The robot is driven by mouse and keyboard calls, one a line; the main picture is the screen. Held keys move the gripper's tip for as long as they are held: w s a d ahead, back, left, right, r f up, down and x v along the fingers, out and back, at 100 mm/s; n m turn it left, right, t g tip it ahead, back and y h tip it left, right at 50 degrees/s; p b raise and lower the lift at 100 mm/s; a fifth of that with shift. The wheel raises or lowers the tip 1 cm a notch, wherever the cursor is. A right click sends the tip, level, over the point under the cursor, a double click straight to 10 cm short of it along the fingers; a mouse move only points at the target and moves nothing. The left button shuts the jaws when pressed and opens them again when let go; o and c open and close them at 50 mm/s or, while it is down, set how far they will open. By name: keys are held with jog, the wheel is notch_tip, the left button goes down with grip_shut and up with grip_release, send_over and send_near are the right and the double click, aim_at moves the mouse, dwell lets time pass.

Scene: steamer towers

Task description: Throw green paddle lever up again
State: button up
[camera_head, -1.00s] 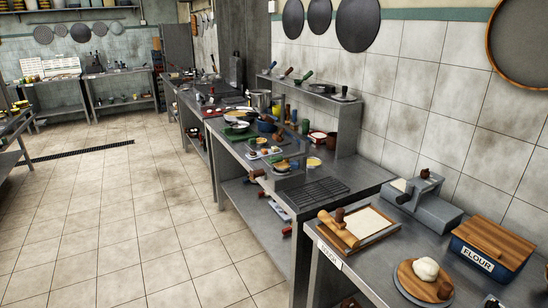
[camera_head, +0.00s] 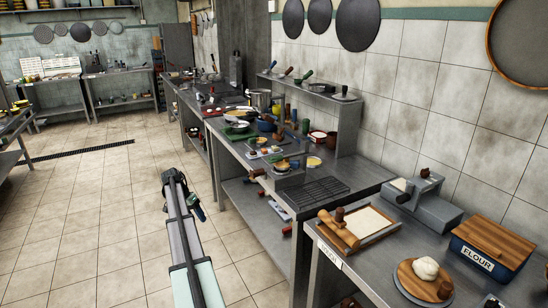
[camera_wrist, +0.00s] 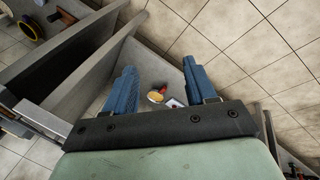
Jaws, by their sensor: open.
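Among several coloured handles on the raised wall shelf, a green one (camera_head: 305,77) shows in the head view. It may be the green paddle lever, but it is too small to tell its exact form or tilt. My gripper (camera_wrist: 159,66) is open and empty in the wrist view, with its two blue fingers apart. In the head view my arm stands over the floor aisle, left of the steel counter, well apart from the green handle. The wrist view does not show a green lever.
The steel counter (camera_head: 330,193) holds crowded pans, bowls and small food items. Closer stand a flour box (camera_head: 490,245), a dough board (camera_head: 405,285) and a grey press (camera_head: 430,205). The wrist view shows grey panels and a yellow item (camera_wrist: 155,97).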

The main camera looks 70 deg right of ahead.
jog(key=s+d+r+m, duration=0.2)
jog(key=s+d+r, duration=0.3)
jog(key=d+r, duration=0.35)
jog(key=s+d+r+m, duration=0.2)
jog(key=s+d+r, duration=0.3)
jog(key=d+r, duration=0.3)
jog(key=m, duration=0.4)
send_near(286, 157)
jog(key=w+a+r, duration=0.4)
jog(key=w, duration=0.2)
jog(key=shift+g+h, duration=0.3)
jog(key=x, duration=1.2)
jog(key=shift+d+f, duration=0.15)
jog(key=shift+f, duration=0.25)
grip_shut()
